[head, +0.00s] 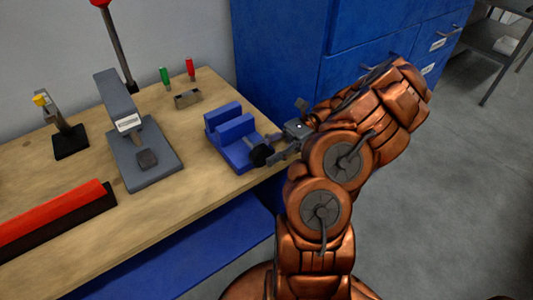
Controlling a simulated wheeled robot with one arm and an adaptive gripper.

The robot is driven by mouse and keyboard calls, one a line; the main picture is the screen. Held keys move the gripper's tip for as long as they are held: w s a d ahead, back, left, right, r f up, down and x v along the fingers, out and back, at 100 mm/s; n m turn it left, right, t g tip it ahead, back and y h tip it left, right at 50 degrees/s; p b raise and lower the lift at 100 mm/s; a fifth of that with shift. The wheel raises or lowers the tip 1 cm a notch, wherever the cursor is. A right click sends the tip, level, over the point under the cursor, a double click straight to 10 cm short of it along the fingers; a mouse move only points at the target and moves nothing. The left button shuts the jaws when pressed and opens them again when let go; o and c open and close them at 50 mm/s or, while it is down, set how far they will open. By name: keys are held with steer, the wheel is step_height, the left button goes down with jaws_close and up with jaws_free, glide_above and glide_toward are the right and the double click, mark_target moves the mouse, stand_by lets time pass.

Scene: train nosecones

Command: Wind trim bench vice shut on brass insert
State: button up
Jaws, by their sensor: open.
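A blue bench vice (238,152) stands on the wooden bench near its front right corner, with two upright blue jaws and a gap between them. A dark round knob (261,155) sits at its near right end. My gripper (274,150) reaches in from the right with its fingers open close to the knob. I cannot tell whether the fingers touch the knob or are around it. I cannot make out a brass insert between the jaws.
The wooden bench (205,190) holds a grey arbor press (142,165) left of the vice, a red-topped bar (55,215), a small stand (68,135) and a small dull block (187,98). Blue cabinets (290,60) stand behind. Grey floor (440,190) is open to the right.

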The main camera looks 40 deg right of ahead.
mark_target(261, 147)
stand_by(0.3)
steer(key=shift+a+r+h+b, duration=0.1)
steer(key=shift+r+h+b, duration=0.1)
steer(key=shift+h, duration=0.9)
steer(key=shift+r+h+b, duration=0.15)
steer(key=shift+r+h, duration=0.05)
steer(key=shift+h, duration=0.9)
steer(key=shift+a+r+g+h, duration=0.1)
steer(key=shift+r+g+h, duration=0.1)
steer(key=shift+h, duration=0.7)
steer(key=shift+a+r+g+h, duration=0.1)
steer(key=shift+r+h, duration=0.05)
steer(key=shift+h, duration=0.75)
steer(key=h, duration=0.4)
steer(key=shift+a+r+p, duration=0.3)
steer(key=shift+a+p, duration=0.1)
steer(key=shift+w+a+g+h+p, duration=0.15)
steer(key=shift+h+p, duration=0.1)
steer(key=shift+h, duration=0.6)
steer(key=shift+s+a+g+h+p, duration=0.15)
steer(key=shift+h+p, duration=0.15)
steer(key=shift+h, duration=0.6)
steer(key=shift+w+a+g+h+p, duration=0.15)
steer(key=shift+h+p, duration=0.1)
steer(key=shift+h, duration=0.6)
